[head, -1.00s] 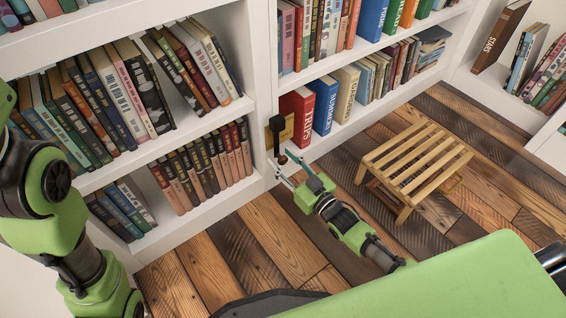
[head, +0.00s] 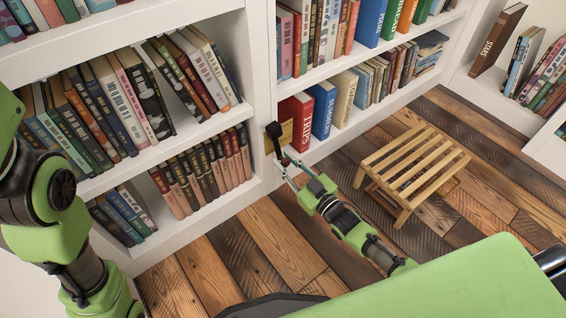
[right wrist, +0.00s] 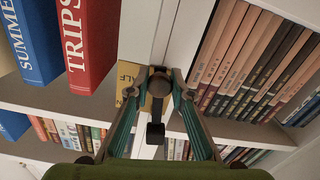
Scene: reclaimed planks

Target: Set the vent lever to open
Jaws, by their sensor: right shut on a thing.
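The vent lever (head: 273,131) is a black lever on a brass plate (head: 287,135), fixed to the white upright between two bookcases. Its arm points down and toward me, with a dark round knob at the end. My right gripper (head: 285,166) is at this knob. In the right wrist view the knob (right wrist: 160,86) sits between the two fingertips, which are shut on it. The black lever base (right wrist: 155,133) and the brass plate (right wrist: 142,84) show behind. Part of a printed label shows on the plate; the rest is hidden. My left arm shows at the left, its gripper out of frame.
A slatted wooden stool (head: 414,164) stands on the plank floor right of my right forearm. White shelves with books surround the lever. A red book (head: 296,122) stands close to its right. The floor (head: 265,240) left of my right arm is clear.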

